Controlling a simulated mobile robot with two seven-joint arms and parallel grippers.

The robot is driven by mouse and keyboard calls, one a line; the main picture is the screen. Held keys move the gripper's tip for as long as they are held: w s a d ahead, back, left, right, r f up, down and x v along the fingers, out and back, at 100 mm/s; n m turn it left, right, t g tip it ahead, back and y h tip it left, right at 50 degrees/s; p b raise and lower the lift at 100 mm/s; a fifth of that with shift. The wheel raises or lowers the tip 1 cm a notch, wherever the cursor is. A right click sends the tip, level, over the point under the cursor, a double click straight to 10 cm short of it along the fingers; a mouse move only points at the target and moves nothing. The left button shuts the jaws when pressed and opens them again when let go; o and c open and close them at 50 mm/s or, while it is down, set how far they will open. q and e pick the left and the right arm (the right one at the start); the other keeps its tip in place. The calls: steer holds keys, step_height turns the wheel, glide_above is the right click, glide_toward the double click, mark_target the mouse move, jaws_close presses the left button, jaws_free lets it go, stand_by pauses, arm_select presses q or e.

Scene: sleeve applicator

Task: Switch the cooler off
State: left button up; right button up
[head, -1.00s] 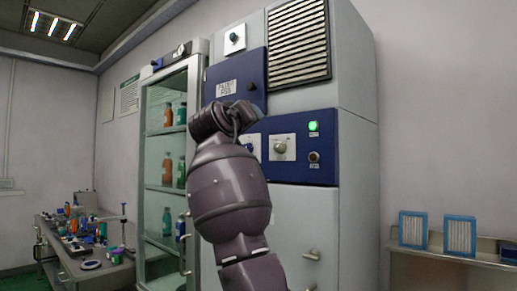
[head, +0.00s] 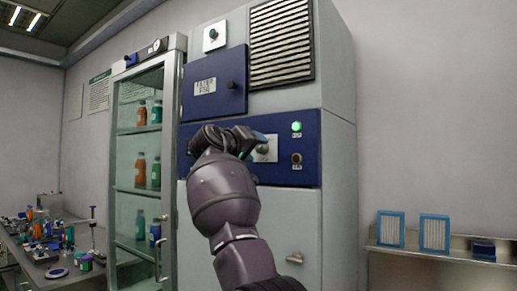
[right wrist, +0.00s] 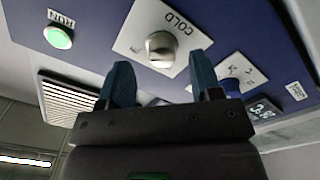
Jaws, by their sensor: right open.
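The cooler (head: 270,225) is a tall grey cabinet with a blue control panel (head: 310,172). A pale plate with a round grey knob (head: 264,149) is on the panel, partly hidden by my right gripper (head: 256,141). In the right wrist view the plate reads COLD, and its knob (right wrist: 161,46) shows just beyond and between my fingertips (right wrist: 160,62). The right gripper is open and empty; I cannot tell if it touches the knob. A green light (head: 296,127) is lit beside the plate; it also shows in the right wrist view (right wrist: 58,37). My left gripper is not in view.
A black button or knob (head: 296,158) sits below the light. A filter door (head: 215,84) is above; a glass cabinet (head: 140,170) is left, a shelf with filters (head: 434,232) right.

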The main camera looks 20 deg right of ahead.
mark_target(261, 148)
steer(key=shift+x, duration=1.4)
steer(key=shift+a, duration=0.1)
steer(key=c, duration=0.9)
